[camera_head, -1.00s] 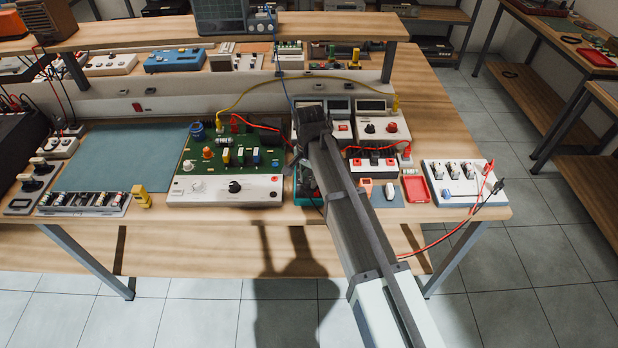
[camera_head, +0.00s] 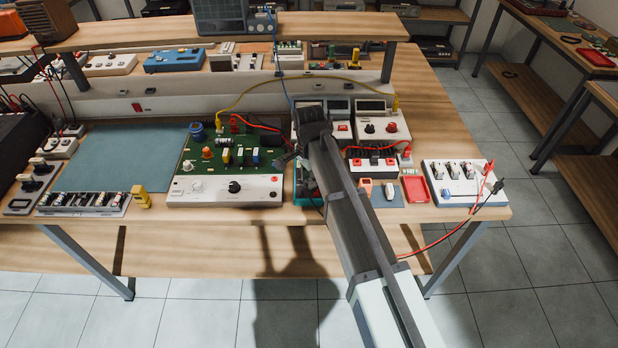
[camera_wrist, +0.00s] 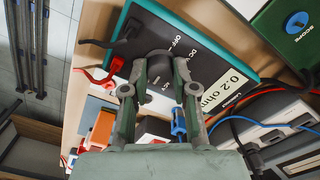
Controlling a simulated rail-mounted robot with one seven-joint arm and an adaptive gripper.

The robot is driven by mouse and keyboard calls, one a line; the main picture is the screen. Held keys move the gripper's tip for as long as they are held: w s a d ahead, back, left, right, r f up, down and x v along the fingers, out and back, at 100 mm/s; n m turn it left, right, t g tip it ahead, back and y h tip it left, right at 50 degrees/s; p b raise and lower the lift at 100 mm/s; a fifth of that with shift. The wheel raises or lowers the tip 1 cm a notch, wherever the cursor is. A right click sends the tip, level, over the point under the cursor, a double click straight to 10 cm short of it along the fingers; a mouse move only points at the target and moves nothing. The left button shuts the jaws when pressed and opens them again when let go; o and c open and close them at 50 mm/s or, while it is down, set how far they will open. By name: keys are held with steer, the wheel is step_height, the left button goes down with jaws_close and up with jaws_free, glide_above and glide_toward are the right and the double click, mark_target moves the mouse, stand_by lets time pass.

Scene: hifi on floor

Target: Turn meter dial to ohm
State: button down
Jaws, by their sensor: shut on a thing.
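The meter has a teal edge and a dark face; in the wrist view its casing (camera_wrist: 228,62) fills the upper middle. White print on the face includes "OFF", and a white label reads "0.2 ohm". My gripper (camera_wrist: 160,72) is shut on the dark round dial (camera_wrist: 158,60), one finger on each side. The fingers hide part of the face, and I cannot tell which setting the dial points to. In the head view my gripper (camera_head: 290,158) is over the meter (camera_head: 313,192), which is mostly hidden by my arm.
A green circuit board (camera_head: 228,160) stands left of the meter, and instruments with red knobs (camera_head: 378,125) stand behind right. A red tray (camera_head: 416,189) lies to the right. The blue-grey mat (camera_head: 120,158) is mostly bare.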

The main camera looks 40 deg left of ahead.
steer(key=c, duration=0.9)
jaws_free()
steer(key=shift+f, duration=0.1)
step_height(320, 180, up, 12)
steer(key=shift+r, duration=0.1)
steer(key=shift+d, duration=0.1)
